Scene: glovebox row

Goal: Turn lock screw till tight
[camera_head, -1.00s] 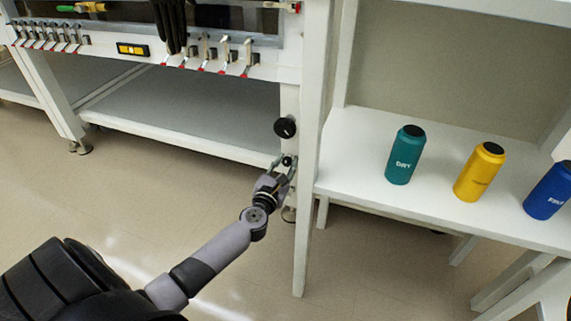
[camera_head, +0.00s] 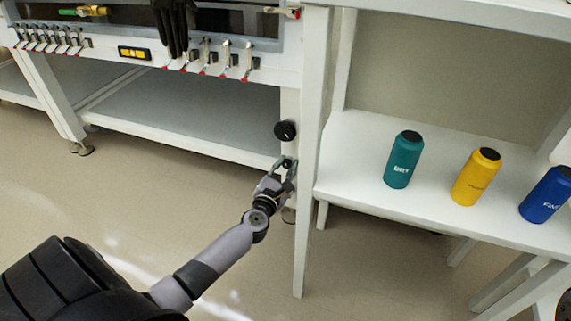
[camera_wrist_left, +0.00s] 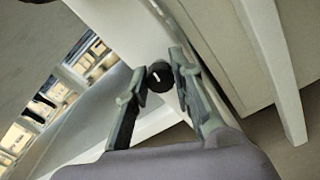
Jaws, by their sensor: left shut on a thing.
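The lock screw (camera_head: 287,162) is a small black knob low on the white post of the glovebox stand. A larger round black knob (camera_head: 285,130) with a white mark sits above it on the same post. My left gripper (camera_head: 284,166) reaches up to the lock screw and is shut on it. In the left wrist view a black knob with a white line (camera_wrist_left: 160,76) shows between the fingertips of my left gripper (camera_wrist_left: 157,88). The fingers partly cover the screw in the head view. My right gripper is not in view.
A white shelf (camera_head: 350,185) to the right holds a teal bottle (camera_head: 403,160), a yellow bottle (camera_head: 475,177) and a blue bottle (camera_head: 547,194). Its white leg (camera_head: 307,220) stands close beside my left gripper. Clear floor lies left of my arm.

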